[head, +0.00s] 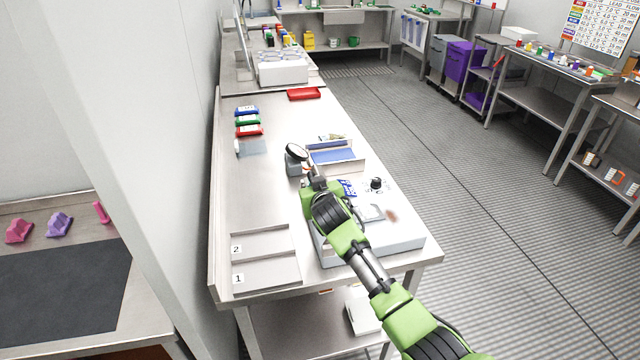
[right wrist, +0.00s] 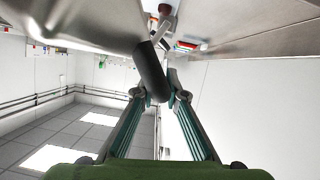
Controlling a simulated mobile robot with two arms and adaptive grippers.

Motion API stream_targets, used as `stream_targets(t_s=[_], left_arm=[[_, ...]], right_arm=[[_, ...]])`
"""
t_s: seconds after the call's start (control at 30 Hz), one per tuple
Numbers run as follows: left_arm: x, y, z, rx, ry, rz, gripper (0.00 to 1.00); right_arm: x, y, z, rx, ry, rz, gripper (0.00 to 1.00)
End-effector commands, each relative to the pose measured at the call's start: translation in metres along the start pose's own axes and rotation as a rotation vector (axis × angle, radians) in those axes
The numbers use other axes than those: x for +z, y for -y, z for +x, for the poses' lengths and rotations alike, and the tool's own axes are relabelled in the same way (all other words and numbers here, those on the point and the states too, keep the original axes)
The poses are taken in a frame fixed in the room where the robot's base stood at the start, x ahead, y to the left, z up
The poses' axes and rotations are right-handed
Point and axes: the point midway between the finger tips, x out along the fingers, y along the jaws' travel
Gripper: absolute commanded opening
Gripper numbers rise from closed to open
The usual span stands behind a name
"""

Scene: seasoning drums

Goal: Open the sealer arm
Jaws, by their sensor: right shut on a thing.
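The sealer (head: 400,243) is a pale, boxy machine at the near right end of the steel table, with a black knob on top. My right arm crosses in front of it and hides much of it. My right gripper (head: 318,182) is over the table at the sealer's far left side. In the right wrist view its two fingers (right wrist: 157,98) are closed on a dark cylindrical handle (right wrist: 151,70). A thin metal bar runs up from the handle, apparently the sealer arm. How far this arm is raised cannot be told. My left gripper is not in view.
A grey device with a round dark top (head: 296,157) stands close to the gripper. A blue-lined tray (head: 335,155) is behind. Trays marked 1 and 2 (head: 265,262) lie near left. Red, green and blue packs (head: 248,121) lie further back. The left-middle tabletop is clear.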

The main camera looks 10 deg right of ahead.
Motion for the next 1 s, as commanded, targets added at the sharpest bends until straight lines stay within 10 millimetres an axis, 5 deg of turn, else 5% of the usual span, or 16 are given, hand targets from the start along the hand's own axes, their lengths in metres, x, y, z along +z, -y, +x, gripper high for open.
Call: stream_targets(t_s=[0.77, 0.8, 0.83, 1.0], left_arm=[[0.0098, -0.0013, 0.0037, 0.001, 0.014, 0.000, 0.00], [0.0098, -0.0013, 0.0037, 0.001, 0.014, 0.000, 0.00], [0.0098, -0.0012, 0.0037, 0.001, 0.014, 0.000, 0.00], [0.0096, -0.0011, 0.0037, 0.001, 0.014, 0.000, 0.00]], right_arm=[[0.0023, 0.0155, -0.0003, -0.010, 0.003, 0.008, 0.00], [0.0025, 0.0155, -0.0003, -0.010, 0.003, 0.008, 0.20], [0.0025, 0.0155, -0.0003, -0.010, 0.004, 0.008, 0.27], [0.0017, 0.0142, -0.0003, -0.008, 0.002, 0.008, 0.29]])
